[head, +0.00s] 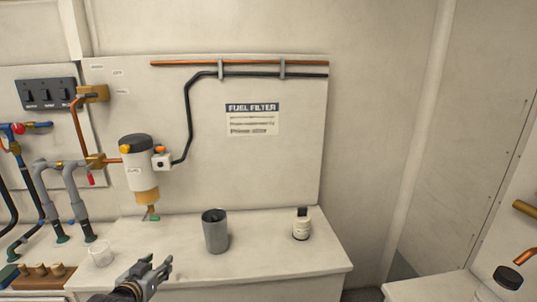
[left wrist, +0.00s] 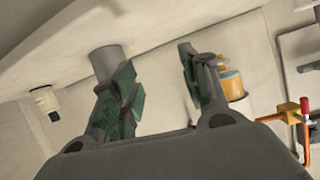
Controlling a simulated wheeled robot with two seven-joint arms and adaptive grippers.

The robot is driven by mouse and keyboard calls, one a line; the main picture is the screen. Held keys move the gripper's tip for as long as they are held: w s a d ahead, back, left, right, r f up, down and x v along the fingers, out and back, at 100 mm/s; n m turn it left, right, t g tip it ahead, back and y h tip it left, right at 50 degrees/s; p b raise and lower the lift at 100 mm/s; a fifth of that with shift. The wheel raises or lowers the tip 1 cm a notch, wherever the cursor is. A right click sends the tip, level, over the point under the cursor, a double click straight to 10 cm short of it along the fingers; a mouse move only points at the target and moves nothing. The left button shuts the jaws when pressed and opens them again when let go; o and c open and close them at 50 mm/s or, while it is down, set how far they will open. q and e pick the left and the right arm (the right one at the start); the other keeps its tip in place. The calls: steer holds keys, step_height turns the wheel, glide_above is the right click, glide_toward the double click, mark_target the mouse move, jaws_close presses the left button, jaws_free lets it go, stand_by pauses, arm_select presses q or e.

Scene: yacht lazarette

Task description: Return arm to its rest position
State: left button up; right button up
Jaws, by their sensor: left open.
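My left gripper (head: 158,267) is in the head view at the lower left, above the front part of the white counter (head: 270,256). Its fingers are apart with nothing between them. The left wrist view also shows the two spread fingers (left wrist: 155,85). A grey metal cup (head: 215,232) stands upright on the counter, to the right of the gripper and apart from it in the head view. In the left wrist view the cup (left wrist: 107,60) appears behind one finger, partly hidden. My right gripper is in neither view.
A clear small cup (head: 101,254) stands left of the gripper. A white bottle with a black cap (head: 301,226) stands farther right. The fuel filter (head: 138,168) with its pipes is on the wall panel behind. Another dark-capped container (head: 505,282) is at the lower right.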

arm_select(q)
steer(key=s+d+f+m+g, duration=0.1)
steer(key=s+d+f+g, duration=0.3)
steer(key=s, duration=0.4)
steer(key=s+d+f+g+h, duration=0.1)
steer(key=s+d+f+g, duration=0.2)
steer(key=s+f, duration=0.4)
steer(key=s+d+f+m+g, duration=0.1)
steer(key=s+d+f+g, duration=0.3)
steer(key=s, duration=0.5)
step_height(320, 180, down, 34)
steer(key=s+a+r, duration=0.1)
steer(key=s+a, duration=0.1)
steer(key=a, duration=0.1)
steer(key=s+a+f, duration=0.3)
steer(key=s+f, duration=0.7)
steer(key=s+a+f+g+y, duration=0.1)
steer(key=s+a+f, duration=0.3)
steer(key=s+f, duration=0.5)
steer(key=shift+s+a+f, duration=0.25)
steer(key=shift+s+f, duration=0.1)
steer(key=shift+s, duration=0.2)
steer(key=shift+s, duration=0.1)
